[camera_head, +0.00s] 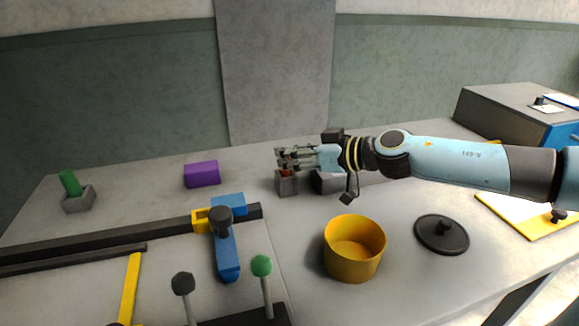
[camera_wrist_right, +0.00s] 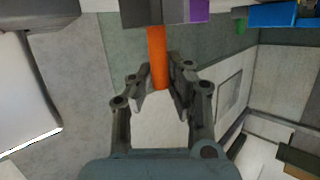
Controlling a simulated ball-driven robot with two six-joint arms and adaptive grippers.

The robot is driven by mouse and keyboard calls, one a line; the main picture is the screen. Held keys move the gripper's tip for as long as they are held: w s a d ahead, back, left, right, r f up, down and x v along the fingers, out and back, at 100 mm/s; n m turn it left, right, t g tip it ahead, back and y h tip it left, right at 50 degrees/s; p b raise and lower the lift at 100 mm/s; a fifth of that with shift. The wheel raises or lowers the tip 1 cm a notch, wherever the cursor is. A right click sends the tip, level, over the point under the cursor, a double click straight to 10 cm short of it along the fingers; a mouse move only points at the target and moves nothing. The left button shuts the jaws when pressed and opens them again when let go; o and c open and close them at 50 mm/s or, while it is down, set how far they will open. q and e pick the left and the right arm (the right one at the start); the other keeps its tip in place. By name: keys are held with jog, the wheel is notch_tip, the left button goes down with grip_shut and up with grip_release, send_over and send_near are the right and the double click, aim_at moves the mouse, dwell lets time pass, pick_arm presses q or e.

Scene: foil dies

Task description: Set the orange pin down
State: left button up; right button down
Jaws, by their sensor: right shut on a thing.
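My right gripper (camera_head: 283,157) reaches in from the right and is shut on the orange pin (camera_wrist_right: 157,55). In the right wrist view the pin lies between the two fingers (camera_wrist_right: 160,92) and runs up to a grey block (camera_wrist_right: 150,12). In the head view a small orange part shows under the fingers, just over a small grey block (camera_head: 288,185). The gripper hides most of the pin there. I cannot tell how far the pin sits in the block. My left gripper is not in view.
A purple block (camera_head: 202,174) and a grey holder (camera_head: 79,204) with a green pin (camera_head: 70,182) stand to the left. A yellow pot (camera_head: 354,262) and black lid (camera_head: 442,234) are in front.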

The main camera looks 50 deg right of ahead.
jog(key=shift+f, duration=0.1)
jog(key=shift+f, duration=0.1)
jog(key=c, duration=1.7)
grip_release()
jog(key=shift+f, duration=0.1)
jog(key=shift+c, duration=0.2)
jog(key=o, duration=0.4)
